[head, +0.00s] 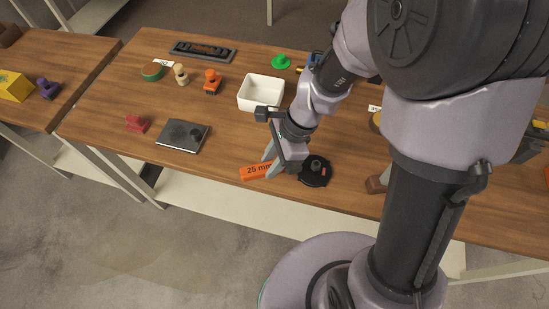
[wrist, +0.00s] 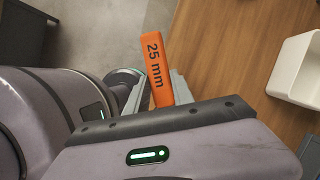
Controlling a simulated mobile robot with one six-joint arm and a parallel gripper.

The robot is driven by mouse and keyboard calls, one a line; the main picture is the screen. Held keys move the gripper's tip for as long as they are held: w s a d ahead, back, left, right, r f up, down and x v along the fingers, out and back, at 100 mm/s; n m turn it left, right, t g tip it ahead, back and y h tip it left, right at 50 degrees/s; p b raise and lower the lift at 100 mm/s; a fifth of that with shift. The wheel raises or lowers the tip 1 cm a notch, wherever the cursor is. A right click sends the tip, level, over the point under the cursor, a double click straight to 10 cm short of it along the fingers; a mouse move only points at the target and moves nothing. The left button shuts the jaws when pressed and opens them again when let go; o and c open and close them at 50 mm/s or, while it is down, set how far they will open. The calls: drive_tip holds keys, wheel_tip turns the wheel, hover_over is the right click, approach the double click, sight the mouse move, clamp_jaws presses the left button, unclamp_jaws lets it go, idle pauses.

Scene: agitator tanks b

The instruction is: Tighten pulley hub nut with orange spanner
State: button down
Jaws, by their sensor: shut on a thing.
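The orange spanner (head: 256,171), marked "25 mm", is held by my gripper (head: 273,166) near the front edge of the wooden table. Its orange handle (wrist: 156,70) also shows between the fingers in the wrist view. My gripper is shut on it. The spanner's far end is hidden behind the fingers. Just right of my gripper is a black rounded piece (head: 314,172) with a raised dark knob and a small red mark. It may be the pulley with its hub nut, but I cannot tell. I cannot see whether the spanner touches it.
A white bin (head: 261,92) stands behind my gripper. A grey plate (head: 182,136) with a dark knob and a red piece (head: 137,124) lie to the left. An orange piece (head: 212,82) and a black tray (head: 203,51) are farther back. Table is clear between the plate and the spanner.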

drive_tip(key=shift+w+d+f+b, duration=0.1)
drive_tip(key=shift+d+f+b, duration=0.2)
drive_tip(key=shift+f+b, duration=0.5)
drive_tip(key=shift+w+d+f+b, duration=0.1)
drive_tip(key=shift+d+f+b, duration=0.15)
drive_tip(key=shift+f+b, duration=0.6)
drive_tip(key=shift+w+d+f+b, duration=0.1)
drive_tip(key=shift+d+f+b, duration=0.2)
drive_tip(key=shift+f+b, duration=0.5)
drive_tip(key=shift+f, duration=0.1)
drive_tip(key=shift+d+p, duration=0.15)
drive_tip(key=shift+p, duration=0.2)
drive_tip(key=shift+d, duration=0.2)
drive_tip(key=shift+w+d, duration=0.15)
drive_tip(key=shift+d, duration=0.5)
drive_tip(key=shift+w+d, duration=0.2)
drive_tip(key=shift+d, duration=0.65)
drive_tip(key=shift+d+p, duration=0.3)
drive_tip(key=shift+w, duration=0.1)
